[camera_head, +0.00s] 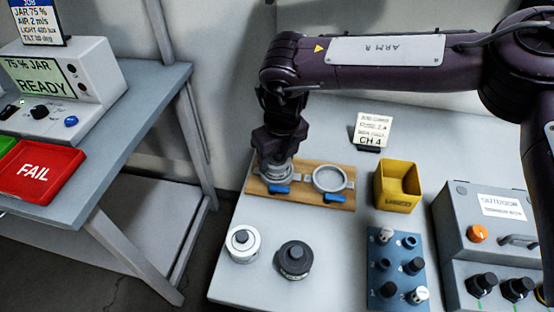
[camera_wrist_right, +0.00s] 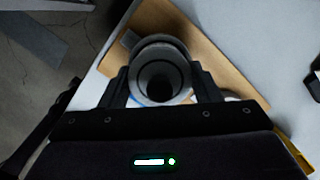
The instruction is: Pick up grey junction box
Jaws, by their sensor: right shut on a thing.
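My right gripper (camera_head: 277,158) points down over the left end of a wooden board (camera_head: 315,204). Its fingers (camera_wrist_right: 162,85) are shut on a round grey housing, apparently the grey junction box (camera_wrist_right: 160,47), which looks like an open-topped cup with a dark inside in the right wrist view. In the head view the grey box (camera_head: 276,176) shows just under the gripper, at the left holder with a blue lever (camera_head: 281,190). Whether it rests in that holder or is slightly raised is hidden. My left gripper is out of view.
An empty grey ring holder (camera_head: 330,178) is right on the board. A yellow bin (camera_head: 397,187), a CH 4 card (camera_head: 371,131), a blue tray (camera_head: 398,268) with several parts and a grey control box (camera_head: 490,235) stand right. White (camera_head: 242,244) and dark (camera_head: 294,260) round units stand in front.

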